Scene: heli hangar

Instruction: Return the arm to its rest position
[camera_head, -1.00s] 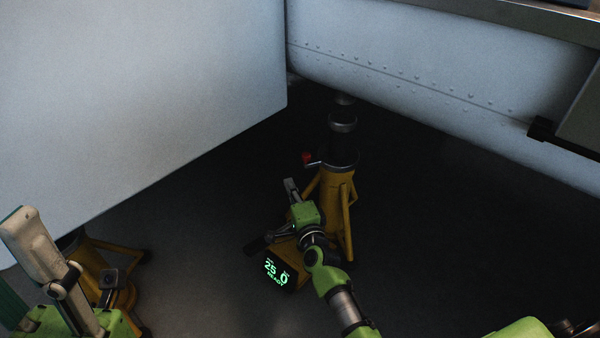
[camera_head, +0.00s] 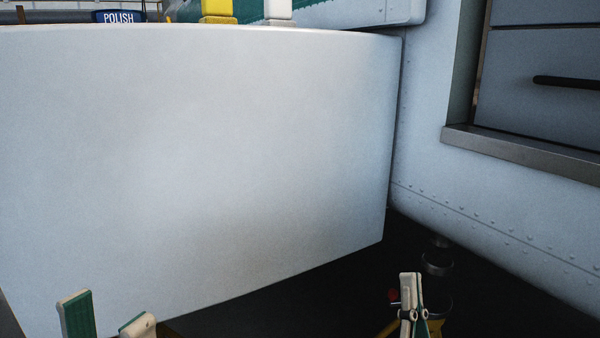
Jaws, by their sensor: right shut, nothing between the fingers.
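My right gripper (camera_head: 411,292) points up at the bottom, right of centre. Its two pale and green fingers are pressed together with nothing between them. Behind it, partly hidden, stands the dark post of a yellow jack (camera_head: 438,262) with a small red knob. My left gripper (camera_head: 108,316) is at the bottom left. Its two fingers stand well apart with nothing seen between them. Both arms below the grippers are out of the picture.
A large pale panel (camera_head: 200,160) fills the left and middle in front of me. A riveted pale wall (camera_head: 425,150) with a ledge and a dark handle (camera_head: 565,82) is on the right. A yellow and a white object stand at the panel's top edge. Dark floor (camera_head: 300,300) shows below.

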